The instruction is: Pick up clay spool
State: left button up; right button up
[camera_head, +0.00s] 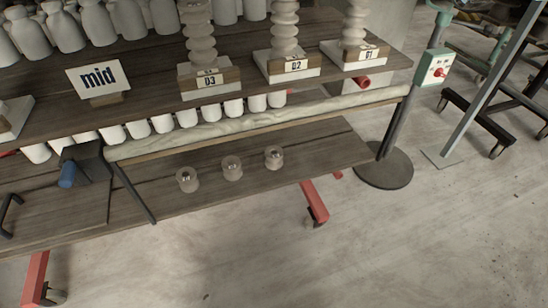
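Three small grey-beige clay spools stand apart in a slanting row on the lower wooden shelf in the head view. The left spool (187,180) is nearest, the middle spool (232,168) is beside it, and the right spool (274,157) is farthest right. Each has a small dark marking that is too small to read. Neither of my grippers is in view.
The upper shelf (150,101) overhangs the lower shelf (330,150) and holds a "mid" sign (98,78) and white bottles. A dark box with a blue part (67,174) sits left. A round black base (384,174) stands right. The front floor (400,250) is clear.

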aim_at(273, 155)
jog(key=l+u, duration=0.15)
jog(key=u, duration=0.6)
jog(key=i+l+u, duration=0.1)
jog(key=l+u, duration=0.35)
jog(key=l, duration=0.3)
jog(key=l+u, duration=0.45)
jog(key=l, duration=0.25)
